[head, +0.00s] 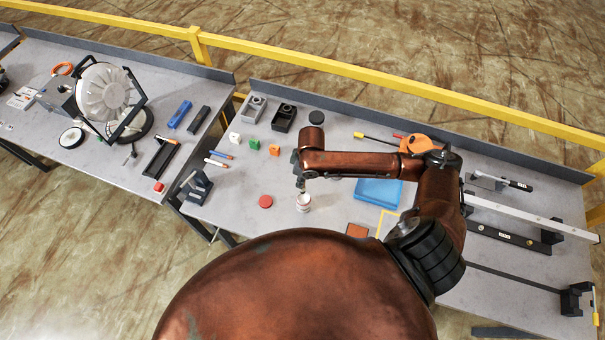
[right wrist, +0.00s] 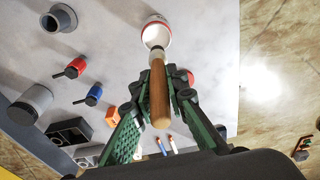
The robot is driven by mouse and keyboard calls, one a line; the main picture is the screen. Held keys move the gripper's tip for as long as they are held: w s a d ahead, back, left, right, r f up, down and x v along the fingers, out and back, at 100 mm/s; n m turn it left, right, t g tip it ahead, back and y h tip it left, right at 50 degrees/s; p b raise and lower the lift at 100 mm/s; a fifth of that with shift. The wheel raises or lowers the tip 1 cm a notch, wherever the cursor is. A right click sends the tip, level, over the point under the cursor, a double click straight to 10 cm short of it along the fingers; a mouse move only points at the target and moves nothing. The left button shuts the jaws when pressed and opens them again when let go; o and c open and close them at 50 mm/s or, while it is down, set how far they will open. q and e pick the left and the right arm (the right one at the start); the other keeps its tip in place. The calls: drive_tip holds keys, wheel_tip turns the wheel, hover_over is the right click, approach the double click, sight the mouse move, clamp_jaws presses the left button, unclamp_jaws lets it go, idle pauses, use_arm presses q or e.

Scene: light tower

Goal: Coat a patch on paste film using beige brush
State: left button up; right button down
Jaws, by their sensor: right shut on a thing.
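My right gripper (head: 300,184) is above the bench, just over a small white pot (head: 303,203) with a dark marking. In the right wrist view, its green-and-black fingers (right wrist: 160,88) are shut on the beige wooden handle of a brush (right wrist: 158,92). The brush's far end overlaps the white opening of the pot (right wrist: 156,33); I cannot tell how deep it reaches. A red disc (head: 265,201) lies left of the pot. A brown-orange square (head: 357,230) and a yellow outline (head: 388,222) lie to the right, partly hidden by my body and arm. My left gripper is out of view.
A blue tray (head: 378,192) lies beyond the yellow outline, partly behind my arm. White, green and orange blocks (head: 274,150) stand to the left. A black stand (head: 196,187) is at the bench's left edge. Long metal bars (head: 530,217) lie at the right.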

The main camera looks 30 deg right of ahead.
sight(302, 190)
drive_tip(key=shift+s+f, duration=0.15)
drive_tip(key=shift+f, duration=0.8)
wheel_tip(302, 190, down, 4)
drive_tip(key=b, duration=0.5)
drive_tip(key=shift+d+f, duration=0.1)
drive_tip(key=shift+f+b, duration=0.3)
drive_tip(key=shift+f, duration=0.2)
idle(0.4)
drive_tip(key=shift+f+p, duration=0.1)
drive_tip(key=shift+p, duration=0.4)
idle(2.1)
